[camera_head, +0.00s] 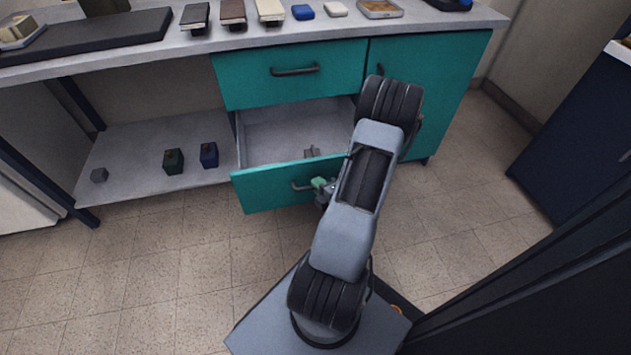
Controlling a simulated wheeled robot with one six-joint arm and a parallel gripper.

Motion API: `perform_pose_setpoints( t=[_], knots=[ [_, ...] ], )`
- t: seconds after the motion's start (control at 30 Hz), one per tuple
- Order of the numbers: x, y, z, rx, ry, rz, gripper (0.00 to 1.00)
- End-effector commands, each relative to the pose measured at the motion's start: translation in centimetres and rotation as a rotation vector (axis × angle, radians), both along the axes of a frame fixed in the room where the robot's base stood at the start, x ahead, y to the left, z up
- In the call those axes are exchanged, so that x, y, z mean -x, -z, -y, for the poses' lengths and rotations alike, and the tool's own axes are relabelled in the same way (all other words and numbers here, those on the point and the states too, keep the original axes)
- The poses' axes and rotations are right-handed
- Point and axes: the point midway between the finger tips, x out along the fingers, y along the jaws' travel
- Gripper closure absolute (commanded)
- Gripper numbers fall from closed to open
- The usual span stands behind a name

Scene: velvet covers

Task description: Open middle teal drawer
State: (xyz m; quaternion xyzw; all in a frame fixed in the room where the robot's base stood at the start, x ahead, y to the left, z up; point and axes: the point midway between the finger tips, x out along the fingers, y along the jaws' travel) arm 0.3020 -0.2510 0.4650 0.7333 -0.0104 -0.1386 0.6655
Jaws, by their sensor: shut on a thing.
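The lower teal drawer (262,190) in the head view stands pulled well out of the cabinet, below a closed teal drawer (250,75). My own arm hides the right end of the drawer and much of the gripper.
A teal cabinet door (440,85) stands shut at right. The grey counter (330,28) above holds several boxes and trays. The tiled floor (150,270) at front left is clear.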

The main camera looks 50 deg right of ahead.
Motion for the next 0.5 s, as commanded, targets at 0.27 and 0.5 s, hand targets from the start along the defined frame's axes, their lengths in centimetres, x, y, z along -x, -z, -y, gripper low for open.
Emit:
perform_pose_setpoints(
  t=[0.27,0.5],
  knots=[
    [0.03,-0.01,0.05,0.0,0.0,0.001,0.79],
    [-0.05,0.0,-0.04,-0.001,-0.003,0.0,0.61]
  ],
)
